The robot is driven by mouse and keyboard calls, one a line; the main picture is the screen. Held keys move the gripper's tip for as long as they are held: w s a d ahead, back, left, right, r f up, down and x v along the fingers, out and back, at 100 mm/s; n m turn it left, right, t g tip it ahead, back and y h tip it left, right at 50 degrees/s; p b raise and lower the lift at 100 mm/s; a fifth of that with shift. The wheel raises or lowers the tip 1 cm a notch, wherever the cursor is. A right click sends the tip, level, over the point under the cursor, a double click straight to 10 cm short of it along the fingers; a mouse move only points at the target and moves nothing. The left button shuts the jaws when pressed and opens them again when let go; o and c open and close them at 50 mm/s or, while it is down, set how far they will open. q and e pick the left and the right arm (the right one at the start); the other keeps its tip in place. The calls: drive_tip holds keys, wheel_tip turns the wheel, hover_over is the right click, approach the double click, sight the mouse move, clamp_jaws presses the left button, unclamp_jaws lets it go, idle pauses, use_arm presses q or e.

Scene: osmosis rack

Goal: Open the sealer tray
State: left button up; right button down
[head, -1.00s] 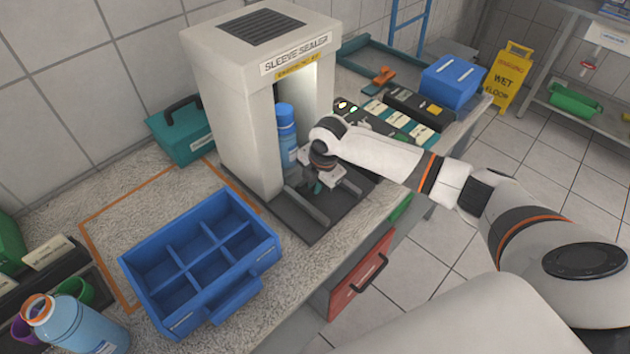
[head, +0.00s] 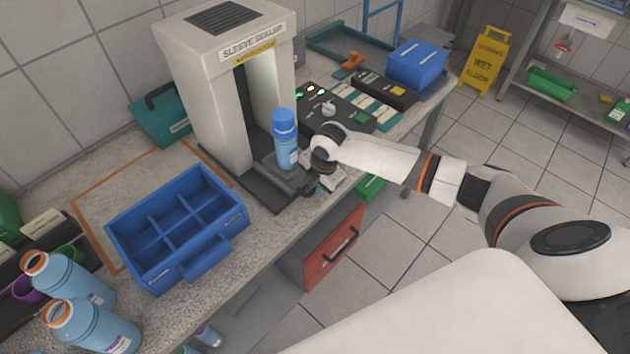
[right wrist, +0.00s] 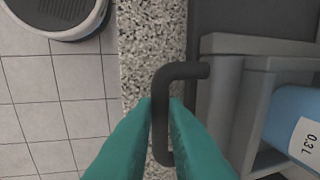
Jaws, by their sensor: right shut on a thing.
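The sleeve sealer (head: 208,95) is a tall off-white machine with an open, lit bay. Its grey tray (head: 268,181) is slid out at the front, and a blue capped bottle (head: 286,150) stands upright on it, in front of the bay. My right gripper (head: 322,181) is at the tray's front edge, partly hidden by its own wrist. In the right wrist view its teal fingers (right wrist: 160,108) are shut on the dark bent tray handle (right wrist: 163,85). The grey tray (right wrist: 222,95) and part of the bottle (right wrist: 297,120) show beside it. My left gripper is out of view.
A blue divided crate (head: 180,275) stands left of the sealer. Two blue bottles with orange rims (head: 95,325) are at the lower left. A dark control panel (head: 345,118) lies right of the sealer. A red drawer (head: 333,248) is below the counter.

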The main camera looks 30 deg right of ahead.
idle(0.3)
drive_tip(key=c, duration=1.5)
unclamp_jaws()
drive_tip(key=shift+o, duration=0.2)
wheel_tip(320, 180, up, 12)
drive_tip(key=s+b, duration=0.2)
drive_tip(key=shift+s+d, duration=0.2)
drive_tip(key=shift+d, duration=0.2)
drive_tip(key=shift+f, duration=0.1)
